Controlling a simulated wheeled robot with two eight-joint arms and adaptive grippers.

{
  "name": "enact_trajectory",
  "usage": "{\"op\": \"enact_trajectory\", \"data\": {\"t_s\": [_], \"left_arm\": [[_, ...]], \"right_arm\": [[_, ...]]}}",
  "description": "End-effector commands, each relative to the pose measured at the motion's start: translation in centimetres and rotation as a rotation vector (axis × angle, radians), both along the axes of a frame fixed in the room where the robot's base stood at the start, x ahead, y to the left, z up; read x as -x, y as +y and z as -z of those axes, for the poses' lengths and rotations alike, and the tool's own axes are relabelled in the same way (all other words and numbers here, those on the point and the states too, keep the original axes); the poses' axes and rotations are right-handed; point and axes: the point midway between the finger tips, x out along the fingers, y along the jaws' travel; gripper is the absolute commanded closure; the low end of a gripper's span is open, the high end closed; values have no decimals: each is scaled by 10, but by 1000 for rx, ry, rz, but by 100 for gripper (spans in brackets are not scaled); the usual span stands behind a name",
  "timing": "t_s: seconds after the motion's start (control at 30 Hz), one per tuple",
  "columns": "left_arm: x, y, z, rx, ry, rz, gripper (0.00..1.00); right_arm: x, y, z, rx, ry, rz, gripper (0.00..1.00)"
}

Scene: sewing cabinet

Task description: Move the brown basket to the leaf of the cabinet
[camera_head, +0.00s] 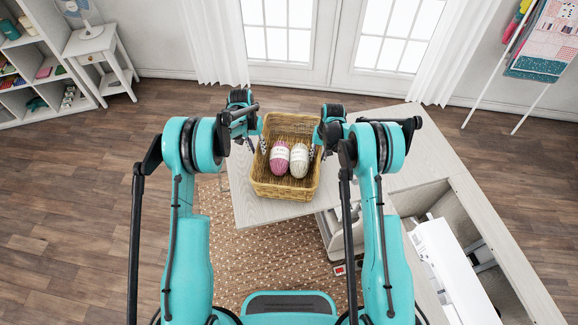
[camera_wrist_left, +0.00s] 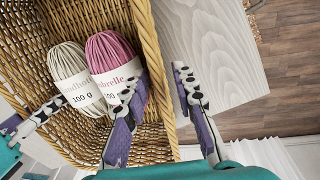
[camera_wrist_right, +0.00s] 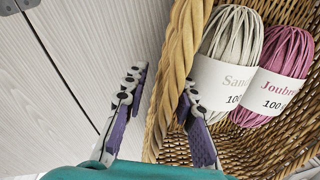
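The brown wicker basket (camera_head: 270,190) stands over the pale wood leaf (camera_head: 262,212) of the cabinet, with a pink and a cream yarn ball inside. My left gripper (camera_head: 254,140) is at the basket's left wall. In the left wrist view its fingers (camera_wrist_left: 157,92) are apart, one inside the basket and one outside, with the wall between them. My right gripper (camera_head: 322,143) is at the right wall. In the right wrist view its fingers (camera_wrist_right: 160,88) also straddle the wall, with a gap visible. The basket's underside is hidden.
The cabinet top (camera_head: 412,172) extends right of the basket, with an open well holding a white sewing machine (camera_head: 445,262). A patterned rug (camera_head: 235,255) lies in front. A small white side table (camera_head: 92,45) and shelves stand at the far left.

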Motion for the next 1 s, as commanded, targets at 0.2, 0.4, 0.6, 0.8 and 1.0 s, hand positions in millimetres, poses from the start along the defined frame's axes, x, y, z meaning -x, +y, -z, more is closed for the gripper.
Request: {"op": "enact_trajectory", "data": {"t_s": [0.2,0.4,0.6,0.8,1.0], "left_arm": [[0,4,-34,0,0,0,73],[-1,6,-47,0,0,0,73],[-1,6,-49,0,0,0,73],[-1,6,-49,0,0,-1,73],[-1,6,-49,0,0,-1,73]], "right_arm": [[0,0,0,0,0,0,73],[0,0,-2,0,0,0,73],[1,-3,-29,0,0,0,73],[1,-8,-74,0,0,0,73],[2,-12,-107,0,0,1,73]]}}
